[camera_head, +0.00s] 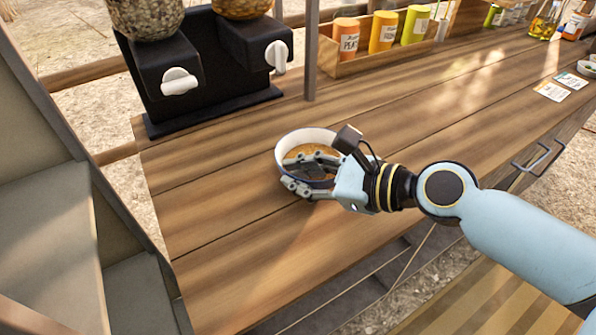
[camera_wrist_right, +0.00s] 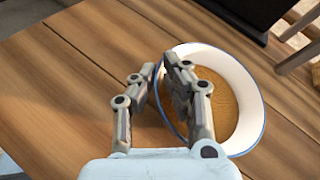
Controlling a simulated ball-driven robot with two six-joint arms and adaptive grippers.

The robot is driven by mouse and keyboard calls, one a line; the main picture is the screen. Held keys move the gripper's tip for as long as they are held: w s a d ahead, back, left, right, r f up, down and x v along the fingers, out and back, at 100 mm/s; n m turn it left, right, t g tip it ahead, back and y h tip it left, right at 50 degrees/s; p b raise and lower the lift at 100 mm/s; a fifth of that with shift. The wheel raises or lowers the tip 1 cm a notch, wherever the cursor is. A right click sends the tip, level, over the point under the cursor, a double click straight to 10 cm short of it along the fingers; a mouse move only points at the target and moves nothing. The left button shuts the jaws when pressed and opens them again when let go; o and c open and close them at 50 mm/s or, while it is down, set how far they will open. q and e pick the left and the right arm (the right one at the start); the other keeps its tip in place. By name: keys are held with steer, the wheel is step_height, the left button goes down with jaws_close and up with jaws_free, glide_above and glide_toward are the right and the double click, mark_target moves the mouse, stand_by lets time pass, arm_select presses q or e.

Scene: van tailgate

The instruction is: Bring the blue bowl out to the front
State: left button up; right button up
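The blue bowl (camera_head: 284,146) is on the wooden counter, left of the picture's middle in the head view. Its inside wall is white, its rim is blue and its bottom looks brown. It also shows in the right wrist view (camera_wrist_right: 245,85). My right gripper (camera_head: 312,172) is at the bowl's near side and covers part of it. In the right wrist view, one fingertip of this gripper (camera_wrist_right: 162,66) is inside the bowl and the other outside. The tips are close together with the rim between them. I cannot tell whether the bowl is slightly raised. My left gripper is not in view.
A black dispenser (camera_head: 205,75) with white knobs stands behind the bowl at the left. A grey post (camera_head: 311,50) rises behind it. A wooden rack (camera_head: 375,60) holds colored jars. Cards (camera_head: 552,92) lie at the right. The counter (camera_head: 225,220) in front is clear.

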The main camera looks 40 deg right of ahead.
steer(key=o, duration=0.4)
